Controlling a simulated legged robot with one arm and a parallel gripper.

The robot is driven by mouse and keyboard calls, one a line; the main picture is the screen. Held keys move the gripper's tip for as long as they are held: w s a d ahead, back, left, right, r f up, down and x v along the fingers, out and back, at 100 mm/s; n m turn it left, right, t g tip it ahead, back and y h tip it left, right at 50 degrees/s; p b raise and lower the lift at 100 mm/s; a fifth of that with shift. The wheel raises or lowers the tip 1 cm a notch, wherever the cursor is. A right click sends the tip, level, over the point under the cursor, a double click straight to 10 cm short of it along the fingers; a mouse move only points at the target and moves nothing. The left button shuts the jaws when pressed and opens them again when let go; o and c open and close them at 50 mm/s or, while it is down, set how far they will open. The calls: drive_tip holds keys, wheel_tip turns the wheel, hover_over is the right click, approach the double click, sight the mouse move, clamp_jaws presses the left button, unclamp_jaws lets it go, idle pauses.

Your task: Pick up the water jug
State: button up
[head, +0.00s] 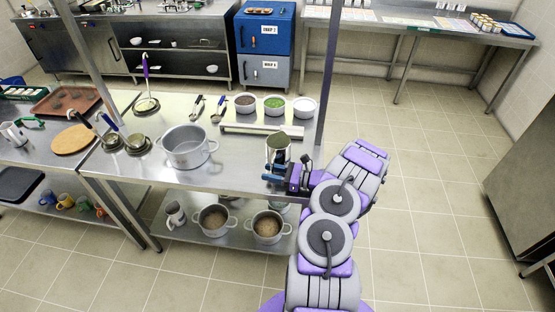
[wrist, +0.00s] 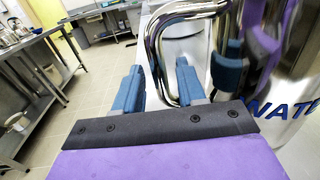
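The water jug (head: 278,148) is a shiny metal jug standing upright at the right end of the steel table. In the wrist view its polished wall (wrist: 295,75) fills the right side, with blue lettering partly visible and my gripper mirrored in it. Its looped metal handle (wrist: 154,45) reaches between the two blue fingers of my gripper (wrist: 158,78). The fingers are apart, with space beside the handle. In the head view my gripper (head: 285,179) is low at the jug's near side and hides its lower part.
The steel table (head: 235,170) also bears a large pot (head: 188,146) left of the jug. A long metal bar (head: 262,130) and several small containers lie behind. Pots (head: 267,227) stand on the lower shelf. The tiled floor (head: 430,200) to the right is clear.

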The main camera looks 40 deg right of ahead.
drive_tip(key=shift+d, duration=0.3)
drive_tip(key=c, duration=0.6)
drive_tip(key=shift+a, duration=0.15)
clamp_jaws()
